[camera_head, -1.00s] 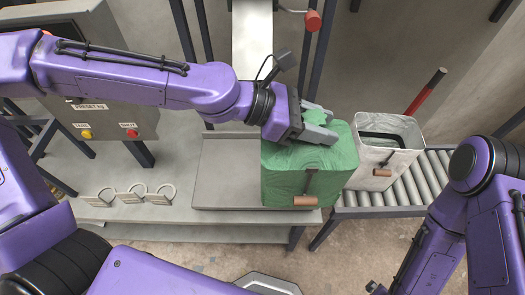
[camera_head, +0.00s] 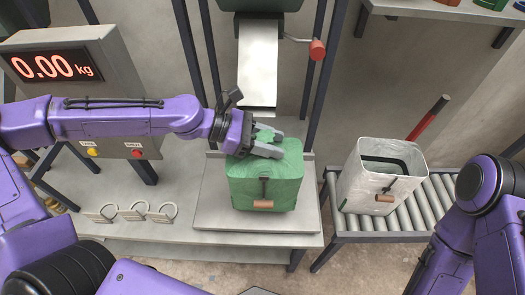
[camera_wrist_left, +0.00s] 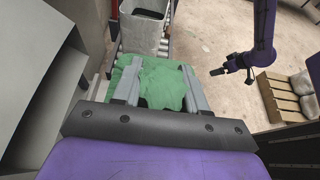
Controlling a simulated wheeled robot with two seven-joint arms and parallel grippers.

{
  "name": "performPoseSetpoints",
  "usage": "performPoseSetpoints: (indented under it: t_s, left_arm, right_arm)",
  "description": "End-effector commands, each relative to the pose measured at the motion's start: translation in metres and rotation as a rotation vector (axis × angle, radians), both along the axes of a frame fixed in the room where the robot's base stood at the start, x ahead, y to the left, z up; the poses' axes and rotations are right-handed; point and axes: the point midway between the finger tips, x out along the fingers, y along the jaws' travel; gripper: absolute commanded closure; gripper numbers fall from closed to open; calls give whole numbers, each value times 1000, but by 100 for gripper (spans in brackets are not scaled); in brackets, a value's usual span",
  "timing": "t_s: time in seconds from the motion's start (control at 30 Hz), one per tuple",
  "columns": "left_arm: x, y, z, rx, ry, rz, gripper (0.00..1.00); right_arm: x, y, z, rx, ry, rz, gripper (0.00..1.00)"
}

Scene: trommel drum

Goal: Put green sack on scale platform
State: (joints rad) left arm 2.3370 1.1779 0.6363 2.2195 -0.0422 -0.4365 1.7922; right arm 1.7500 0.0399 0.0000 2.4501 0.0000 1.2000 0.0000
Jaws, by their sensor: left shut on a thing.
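The green sack (camera_head: 280,190) is over the flat grey scale platform (camera_head: 212,200), upright, with a brown handle on its front. The scale display (camera_head: 52,66) reads 0.00 kg, and I cannot tell whether the sack touches the platform. My left gripper (camera_head: 266,143) is shut on the top of the sack. In the left wrist view the sack's green cloth (camera_wrist_left: 155,82) bunches between the fingers. My right gripper (camera_wrist_left: 220,71) shows small in the left wrist view, apart from the sack; its jaws are unclear.
A white sack (camera_head: 352,190) stands on the roller conveyor (camera_head: 440,205) to the right. A metal chute (camera_head: 257,65) with a red-knobbed lever (camera_head: 317,50) hangs behind the platform. Several wire loop tags (camera_head: 133,212) lie left of it. A wooden crate (camera_wrist_left: 283,100) stands on the floor.

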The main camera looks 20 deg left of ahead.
Motion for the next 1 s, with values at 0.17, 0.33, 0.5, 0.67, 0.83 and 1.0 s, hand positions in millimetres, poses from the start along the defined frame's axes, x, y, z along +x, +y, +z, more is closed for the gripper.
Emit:
performPoseSetpoints:
  t_s: [0.17,0.33,0.5,0.67,0.83,1.0]
  left_arm:
    - [6,15,-19,-1,-3,1,100]
    - [8,23,-34,0,0,0,100]
    - [8,23,-54,0,-2,1,100]
    - [8,23,-58,0,-5,1,100]
    - [8,23,-58,0,-5,1,100]
    - [8,23,-62,2,-3,1,42]
  right_arm:
    - [0,0,-3,0,0,0,1]
    - [0,0,-6,0,0,0,1]
    - [0,0,-11,0,0,0,1]
    - [0,0,-11,0,0,0,1]
    - [0,0,-11,0,0,0,1]
    - [0,0,-12,0,0,0,1]
